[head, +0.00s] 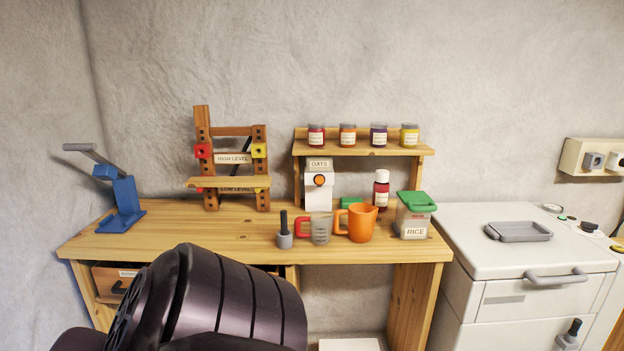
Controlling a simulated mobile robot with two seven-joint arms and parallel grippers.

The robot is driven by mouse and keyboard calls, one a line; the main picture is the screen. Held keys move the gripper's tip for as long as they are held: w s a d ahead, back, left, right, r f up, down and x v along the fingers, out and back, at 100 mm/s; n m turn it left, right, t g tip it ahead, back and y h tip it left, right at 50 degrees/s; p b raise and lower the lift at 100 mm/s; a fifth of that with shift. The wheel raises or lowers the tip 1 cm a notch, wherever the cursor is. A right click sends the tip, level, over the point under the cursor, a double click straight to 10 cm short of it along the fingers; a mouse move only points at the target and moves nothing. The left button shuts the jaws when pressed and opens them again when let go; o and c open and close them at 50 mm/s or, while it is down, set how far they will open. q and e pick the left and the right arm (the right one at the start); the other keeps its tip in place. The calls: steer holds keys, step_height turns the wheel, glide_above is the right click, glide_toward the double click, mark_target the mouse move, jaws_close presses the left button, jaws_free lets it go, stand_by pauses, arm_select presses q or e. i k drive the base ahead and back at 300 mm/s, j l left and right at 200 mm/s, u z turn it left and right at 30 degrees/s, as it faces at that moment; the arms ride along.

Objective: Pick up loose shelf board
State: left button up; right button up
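A light wooden shelf board (228,182) lies level across a brown wooden rack (202,128) on the left part of the workbench. It sits at the lower position, partly covering the "LOW LEVEL" label. A "HIGH LEVEL" label (233,158) is above it, between a red block (203,151) and a yellow block (259,150) on the rack's posts. I cannot tell how the board is supported. A dark arm link of mine fills the bottom left foreground. Neither of my grippers shows.
The wooden workbench (165,240) holds a blue lever press (122,200) at left. A spice shelf (364,149) stands behind. A white appliance (480,240) adjoins at right.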

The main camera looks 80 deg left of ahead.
mark_target(194, 181)
steer(key=u, duration=2.85)
